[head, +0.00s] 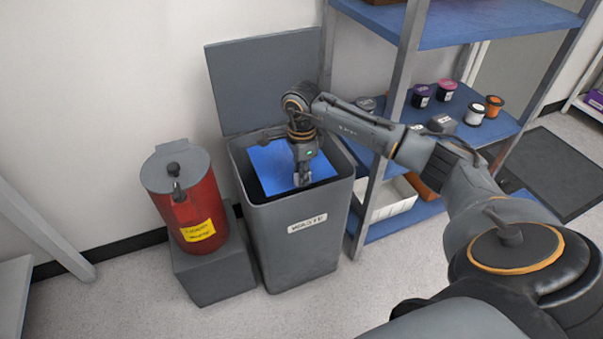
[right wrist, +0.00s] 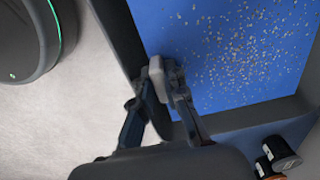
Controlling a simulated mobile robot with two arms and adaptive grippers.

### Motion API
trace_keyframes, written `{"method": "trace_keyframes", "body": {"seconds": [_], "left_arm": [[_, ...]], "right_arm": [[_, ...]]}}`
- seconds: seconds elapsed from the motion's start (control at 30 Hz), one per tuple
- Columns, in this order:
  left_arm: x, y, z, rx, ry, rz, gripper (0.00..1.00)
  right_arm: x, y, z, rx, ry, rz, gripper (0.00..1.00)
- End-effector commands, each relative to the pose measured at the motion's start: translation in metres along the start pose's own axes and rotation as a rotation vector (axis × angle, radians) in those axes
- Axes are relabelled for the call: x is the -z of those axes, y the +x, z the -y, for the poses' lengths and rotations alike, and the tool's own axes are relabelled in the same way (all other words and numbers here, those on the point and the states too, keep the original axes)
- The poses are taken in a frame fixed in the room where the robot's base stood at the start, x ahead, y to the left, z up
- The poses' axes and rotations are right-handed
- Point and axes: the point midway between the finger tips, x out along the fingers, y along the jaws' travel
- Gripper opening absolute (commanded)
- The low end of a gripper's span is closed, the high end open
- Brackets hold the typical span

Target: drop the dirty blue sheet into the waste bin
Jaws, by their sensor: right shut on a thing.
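The blue sheet (head: 270,165) shows within the open mouth of the grey waste bin (head: 295,245) in the head view. In the right wrist view the sheet (right wrist: 235,45) is speckled with pale and brown grit. My right gripper (head: 302,178) points down over the bin mouth and is shut on the sheet's edge; its fingers also show in the wrist view (right wrist: 165,85). The bin's lid (head: 262,85) stands open against the wall. How far the sheet sits below the rim is hard to tell. My left gripper is not in view.
A red can with a grey lid (head: 190,205) stands on a grey block (head: 215,265) left of the bin. A blue-shelved rack (head: 460,110) with several small jars stands close on the right. A white tray (head: 395,200) sits low on it. The floor in front is clear.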

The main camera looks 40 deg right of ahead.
Motion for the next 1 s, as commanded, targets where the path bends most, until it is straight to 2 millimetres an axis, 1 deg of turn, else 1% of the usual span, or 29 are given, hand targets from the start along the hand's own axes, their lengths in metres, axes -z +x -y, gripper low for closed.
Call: {"method": "trace_keyframes", "body": {"seconds": [0.33,0.37,0.4,0.47,0.5,0.7,0.77,0.8,0.83,0.87,1.0], "left_arm": [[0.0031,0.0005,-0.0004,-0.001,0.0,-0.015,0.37],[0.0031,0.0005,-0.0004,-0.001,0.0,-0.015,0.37],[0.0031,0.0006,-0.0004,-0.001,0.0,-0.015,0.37],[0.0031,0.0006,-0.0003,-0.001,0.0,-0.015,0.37],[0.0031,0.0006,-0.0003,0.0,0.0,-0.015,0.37],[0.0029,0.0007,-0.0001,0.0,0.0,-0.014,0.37],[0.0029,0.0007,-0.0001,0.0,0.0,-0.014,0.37],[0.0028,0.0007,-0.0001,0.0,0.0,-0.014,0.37],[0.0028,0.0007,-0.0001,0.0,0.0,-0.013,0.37],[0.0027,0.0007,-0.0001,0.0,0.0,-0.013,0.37],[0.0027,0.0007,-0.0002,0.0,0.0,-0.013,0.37]], "right_arm": [[0.0002,0.0007,0.0,0.0,0.0,0.0,0.0],[0.0002,0.0007,0.0,0.0,0.0,0.0,0.14],[0.0002,0.0007,0.0,0.0,0.0,0.0,0.22],[0.0002,0.0007,0.0,0.0,0.0,0.0,0.35],[0.0002,0.0007,0.0,0.0,0.0,0.0,0.39],[0.0001,0.0007,0.0,0.0,0.0,0.0,0.39],[0.0002,0.0008,-0.0001,0.0,0.0,0.0,0.51],[0.0001,0.0008,-0.0001,0.0,0.0,0.0,0.59],[0.0001,0.0008,-0.0001,-0.001,0.0,0.0,0.64],[0.0001,0.0008,-0.0002,-0.001,0.0,0.0,0.67],[0.0001,0.0008,-0.0003,-0.001,0.0,0.0,0.67]]}}
